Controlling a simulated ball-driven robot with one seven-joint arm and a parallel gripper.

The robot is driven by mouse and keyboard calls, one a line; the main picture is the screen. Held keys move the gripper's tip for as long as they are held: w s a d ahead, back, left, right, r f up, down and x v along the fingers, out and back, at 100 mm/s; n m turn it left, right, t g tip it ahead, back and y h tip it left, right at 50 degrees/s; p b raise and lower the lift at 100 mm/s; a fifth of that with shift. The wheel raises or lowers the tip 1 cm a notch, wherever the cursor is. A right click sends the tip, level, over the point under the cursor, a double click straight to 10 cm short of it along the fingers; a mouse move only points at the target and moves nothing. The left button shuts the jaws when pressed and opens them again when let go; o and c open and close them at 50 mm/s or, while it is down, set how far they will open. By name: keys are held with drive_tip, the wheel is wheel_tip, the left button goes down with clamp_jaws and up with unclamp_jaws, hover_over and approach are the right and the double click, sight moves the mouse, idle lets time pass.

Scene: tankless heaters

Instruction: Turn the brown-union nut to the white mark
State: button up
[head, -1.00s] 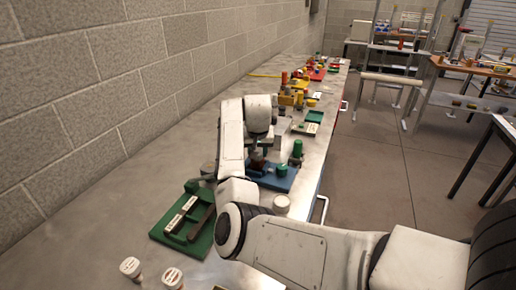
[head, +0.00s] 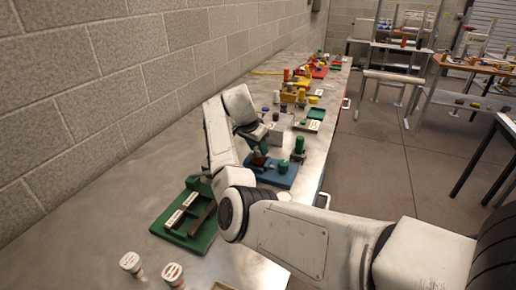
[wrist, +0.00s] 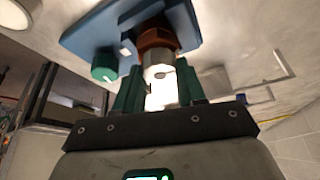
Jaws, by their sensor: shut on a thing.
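The blue block (wrist: 88,32) holds a brown union (wrist: 155,38); in the head view the blue block (head: 285,180) stands on the bench with the brown part (head: 258,159) near its left end. A bright metal nut (wrist: 158,57) sits against the brown part. My gripper (wrist: 160,72) has its green fingers on both sides of this nut and is shut on it. A small white mark (wrist: 125,52) shows on the blue block beside the union. A green knob (wrist: 105,65) is on the same block. In the head view my arm partly covers the fingers.
A green tray (head: 178,236) with several parts lies at the near left. Two white-capped jars (head: 130,262) stand at the front. A green cylinder (head: 299,146) and a grey block (head: 278,128) stand behind the blue block. The wall (head: 100,90) bounds the bench on the left.

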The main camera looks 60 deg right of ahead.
idle(0.3)
drive_tip(key=o, duration=1.1)
drive_tip(key=b+v, duration=0.1)
drive_tip(key=v, duration=0.9)
drive_tip(key=shift+w+a+r, duration=0.1)
drive_tip(key=shift+a+r, duration=0.05)
drive_tip(key=shift+r, duration=0.25)
